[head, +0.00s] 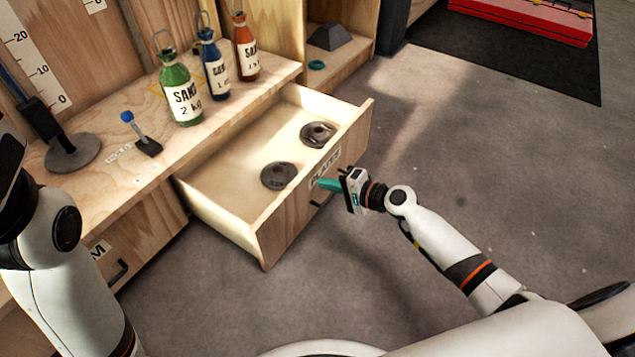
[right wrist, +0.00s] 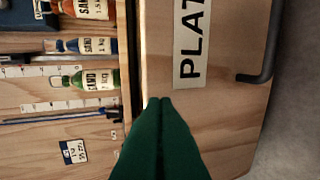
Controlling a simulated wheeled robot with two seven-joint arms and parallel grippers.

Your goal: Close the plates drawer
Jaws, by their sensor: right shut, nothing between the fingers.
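The plates drawer (head: 222,205) is a light wooden drawer, pulled out from under the bench. Two dark round weight plates, one nearer (head: 278,176) and one farther (head: 318,134), lie inside it. Its front carries a white label, partly hidden in the head view and reading "PLAT" in the right wrist view (right wrist: 190,45), beside a dark handle (right wrist: 262,62). My right gripper (head: 328,184) is shut and empty, its green fingertips (right wrist: 160,104) at the drawer front near the label. I cannot tell whether they touch it. My left arm shows at the left edge; its fingertips are out of frame.
Green (head: 180,90), blue (head: 213,65) and red (head: 244,48) sand bottles stand on the bench top (head: 130,172). A round grey base (head: 73,154) stands nearer. Another drawer handle (head: 118,271) is lower left. Grey floor (head: 460,150) is open to the right.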

